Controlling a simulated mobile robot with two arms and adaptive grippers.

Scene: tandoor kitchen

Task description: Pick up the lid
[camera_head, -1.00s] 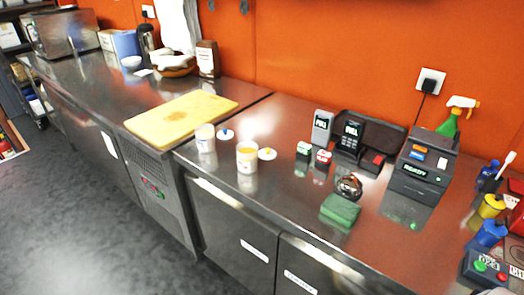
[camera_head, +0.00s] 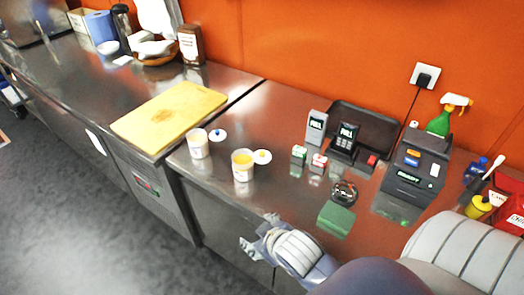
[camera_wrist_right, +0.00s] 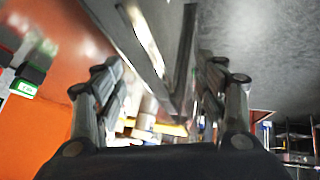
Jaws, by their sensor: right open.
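Two small white lids lie on the steel counter. One lid with a blue knob (camera_head: 217,135) is beside a white tub (camera_head: 198,146). The other lid with a yellow-orange knob (camera_head: 262,156) is beside a second tub with orange contents (camera_head: 242,168). Both tubs stand upright and uncovered. My right gripper (camera_head: 256,234) is at the counter's front edge, in front of the tubs and apart from the lids. In the right wrist view its fingers (camera_wrist_right: 160,78) are spread and empty; pale, blurred shapes show between them. My left gripper is out of view.
A wooden cutting board (camera_head: 170,115) lies left of the tubs. Small red and green boxes (camera_head: 299,155), a round metal item (camera_head: 344,191) and a green cloth (camera_head: 336,218) are to the right. A terminal (camera_head: 413,165) stands farther right. Counter between tubs and cloth is clear.

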